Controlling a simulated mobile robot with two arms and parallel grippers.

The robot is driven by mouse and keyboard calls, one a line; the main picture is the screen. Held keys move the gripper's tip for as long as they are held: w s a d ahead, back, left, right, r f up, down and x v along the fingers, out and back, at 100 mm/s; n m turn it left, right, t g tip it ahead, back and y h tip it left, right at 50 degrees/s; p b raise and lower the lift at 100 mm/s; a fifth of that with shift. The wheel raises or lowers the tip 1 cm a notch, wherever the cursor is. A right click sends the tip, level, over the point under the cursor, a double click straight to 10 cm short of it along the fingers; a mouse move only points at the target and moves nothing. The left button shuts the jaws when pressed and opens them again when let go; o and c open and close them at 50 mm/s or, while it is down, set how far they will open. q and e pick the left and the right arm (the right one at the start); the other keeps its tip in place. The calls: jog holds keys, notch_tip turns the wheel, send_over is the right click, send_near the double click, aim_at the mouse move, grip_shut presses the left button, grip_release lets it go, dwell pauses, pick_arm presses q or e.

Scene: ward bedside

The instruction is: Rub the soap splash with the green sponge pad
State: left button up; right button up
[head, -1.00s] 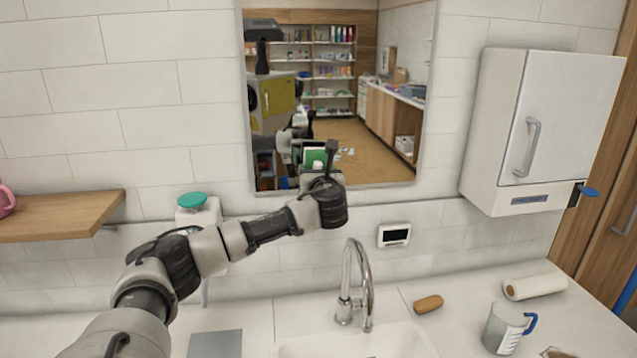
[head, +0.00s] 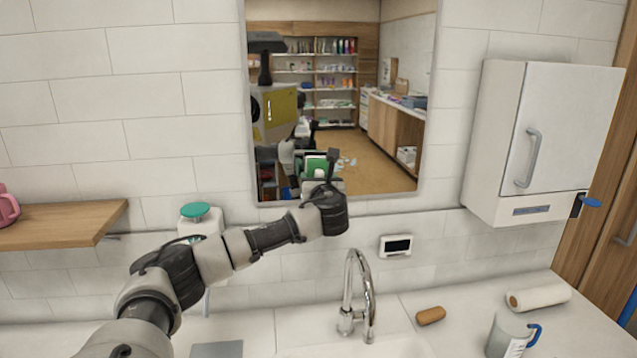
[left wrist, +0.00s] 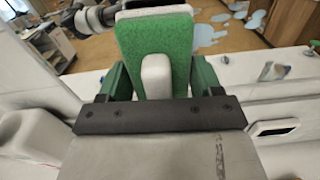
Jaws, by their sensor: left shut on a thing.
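The green sponge pad (left wrist: 181,50), with a pale grip block on it, is held upright in my left gripper (left wrist: 153,82), whose green fingers are shut on the block. In the head view my left gripper (head: 326,182) is in front of the lower middle of the wall mirror (head: 421,120), and green shows there beside a dark finger. The soap splash (head: 346,163) is pale blue patches over the mirror picture, just right of the gripper; patches also show in the left wrist view (left wrist: 205,36). I cannot tell whether the pad touches the glass. My right gripper is not in view.
A chrome faucet (head: 358,295) stands below the mirror. A white cabinet (head: 570,130) juts from the wall. A green-topped dispenser (head: 197,218) is behind my left arm.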

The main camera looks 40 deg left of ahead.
pick_arm(q)
jog(key=shift+w+a, duration=0.45)
jog(key=shift+a, duration=0.15)
jog(key=shift+d, duration=0.1)
